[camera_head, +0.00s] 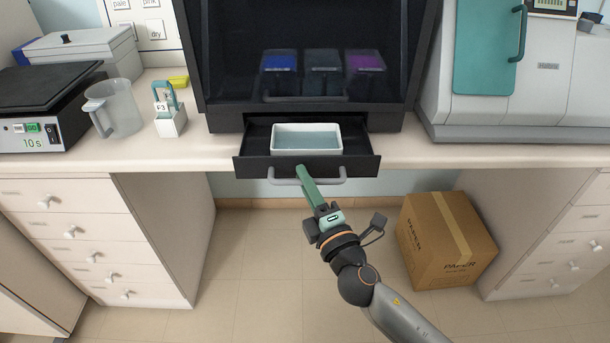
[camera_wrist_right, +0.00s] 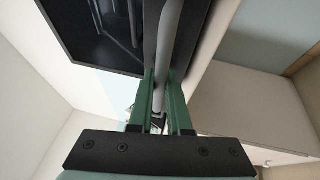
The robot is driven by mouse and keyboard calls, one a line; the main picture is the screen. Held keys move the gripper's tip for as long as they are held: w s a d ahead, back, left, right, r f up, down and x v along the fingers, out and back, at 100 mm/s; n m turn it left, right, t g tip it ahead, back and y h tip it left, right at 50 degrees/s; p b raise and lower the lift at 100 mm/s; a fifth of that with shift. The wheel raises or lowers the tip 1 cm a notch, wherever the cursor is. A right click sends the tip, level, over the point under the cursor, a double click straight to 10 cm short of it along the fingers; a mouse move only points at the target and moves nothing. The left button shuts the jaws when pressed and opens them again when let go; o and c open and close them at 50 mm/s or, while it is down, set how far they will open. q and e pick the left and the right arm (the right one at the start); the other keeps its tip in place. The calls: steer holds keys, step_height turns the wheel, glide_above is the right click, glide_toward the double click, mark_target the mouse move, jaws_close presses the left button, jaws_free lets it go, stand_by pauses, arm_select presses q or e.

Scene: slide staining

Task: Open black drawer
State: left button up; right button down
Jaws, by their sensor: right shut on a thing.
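The black drawer (camera_head: 250,165) juts out over the counter's front edge, below the black cabinet, and stands open. A white rectangular tray (camera_head: 307,151) sits inside it. The drawer's grey bar handle (camera_head: 335,180) runs along its front. My right gripper (camera_head: 304,173) reaches up from below, with its green fingers at the handle. In the right wrist view the two fingers (camera_wrist_right: 164,95) are shut around the grey handle (camera_wrist_right: 168,50), beside the drawer's dark front. My left gripper is in neither view.
The black cabinet (camera_head: 230,60) holds several coloured containers behind its dark front. A clear jug (camera_head: 115,108) and a slide holder (camera_head: 169,118) stand to the left on the counter. A cardboard box (camera_head: 425,240) is on the floor to the right. The floor below the drawer is otherwise clear.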

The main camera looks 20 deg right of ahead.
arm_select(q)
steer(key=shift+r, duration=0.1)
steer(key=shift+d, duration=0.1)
arm_select(e)
steer(key=c, duration=1.2)
jaws_free()
steer(key=shift+o, duration=0.2)
arm_select(q)
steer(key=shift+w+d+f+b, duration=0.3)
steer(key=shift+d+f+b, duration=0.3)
steer(key=shift+b, duration=0.5)
arm_select(e)
steer(key=v, duration=0.7)
steer(key=shift+s, duration=0.3)
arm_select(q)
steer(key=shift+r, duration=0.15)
arm_select(e)
steer(key=shift+d, duration=0.1)
steer(key=shift+f, duration=0.15)
